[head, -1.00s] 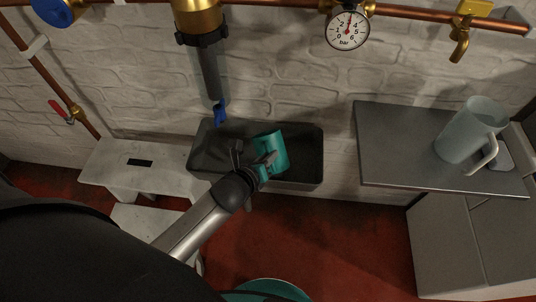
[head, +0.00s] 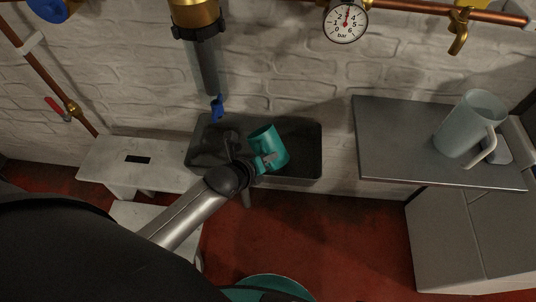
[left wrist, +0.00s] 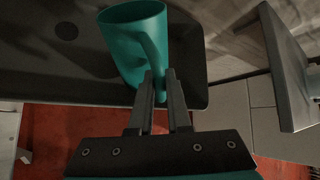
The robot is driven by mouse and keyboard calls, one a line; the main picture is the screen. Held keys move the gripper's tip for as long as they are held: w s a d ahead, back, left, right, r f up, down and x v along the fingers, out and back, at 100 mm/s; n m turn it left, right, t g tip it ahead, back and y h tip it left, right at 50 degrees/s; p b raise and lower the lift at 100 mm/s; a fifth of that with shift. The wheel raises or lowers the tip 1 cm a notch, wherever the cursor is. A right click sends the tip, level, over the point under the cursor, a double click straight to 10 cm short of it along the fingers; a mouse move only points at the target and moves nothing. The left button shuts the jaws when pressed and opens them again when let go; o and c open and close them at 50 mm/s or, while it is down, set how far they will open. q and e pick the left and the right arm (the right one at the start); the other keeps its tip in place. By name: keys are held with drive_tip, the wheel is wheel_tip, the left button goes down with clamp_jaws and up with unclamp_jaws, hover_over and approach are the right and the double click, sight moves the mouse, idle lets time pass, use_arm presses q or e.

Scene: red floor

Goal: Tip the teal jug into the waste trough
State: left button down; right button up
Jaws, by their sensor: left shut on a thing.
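The teal jug (head: 266,146) is over the dark waste trough (head: 305,164) against the wall, tilted with its mouth toward the upper left in the head view. Its inside is partly seen, and no liquid shows. My left gripper (head: 264,163) is shut on the jug's handle. In the left wrist view the jug (left wrist: 128,40) stands beyond the fingers (left wrist: 158,92), its handle between them, with the trough (left wrist: 50,82) behind it. My right gripper is not in view.
A blue-tipped filter (head: 207,65) hangs above the trough's left part. A white step stool (head: 120,172) stands left. A grey worktop (head: 385,150) with a translucent jug (head: 465,125) is at the right. Red floor (head: 330,230) lies free in front.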

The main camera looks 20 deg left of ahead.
use_arm(q)
drive_tip(key=shift+s+d+f+g+h+b, duration=0.15)
drive_tip(key=shift+f+g+b, duration=0.1)
drive_tip(key=shift+f, duration=0.15)
drive_tip(key=shift+s+a+f+g+h+b, duration=0.15)
drive_tip(key=shift+f+g, duration=0.1)
drive_tip(key=shift+f, duration=0.15)
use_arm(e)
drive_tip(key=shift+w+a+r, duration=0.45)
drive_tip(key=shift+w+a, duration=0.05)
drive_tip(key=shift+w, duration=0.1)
use_arm(q)
drive_tip(key=shift+d+f+n, duration=0.1)
drive_tip(key=shift+f+n, duration=0.05)
drive_tip(key=shift+n, duration=0.15)
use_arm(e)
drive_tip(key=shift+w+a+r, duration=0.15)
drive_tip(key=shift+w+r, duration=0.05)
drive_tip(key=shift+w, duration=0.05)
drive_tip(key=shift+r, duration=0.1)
use_arm(q)
drive_tip(key=shift+g+h, duration=0.3)
